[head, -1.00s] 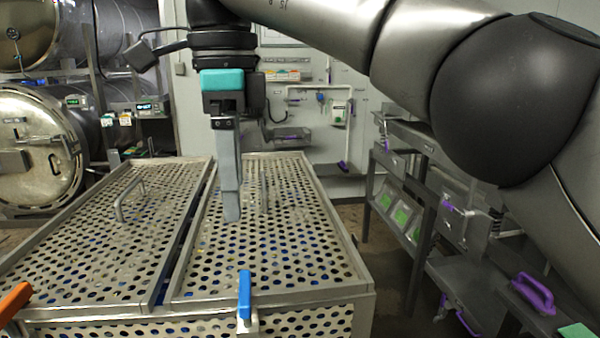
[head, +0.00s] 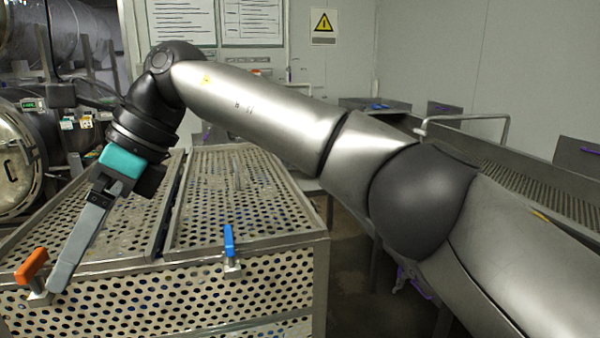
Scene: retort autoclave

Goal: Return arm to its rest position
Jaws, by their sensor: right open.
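My right arm (head: 262,106) reaches in from the right and stretches across the view to the left. Its right gripper (head: 62,278), with a teal block at its base, points down and to the left. The gripper is open, seen nearly side-on, with nothing visible in it. Its fingertips appear in front of the perforated crate's front left part, beside the orange handle (head: 31,264). I cannot tell whether they touch it. My left gripper is not in view.
The perforated metal crate (head: 262,244) with two lids and a blue handle (head: 229,241) stands below the arm. A round autoclave door (head: 14,165) is at the far left. A roller conveyor (head: 545,190) runs along the right wall. Some dark floor shows right of the crate.

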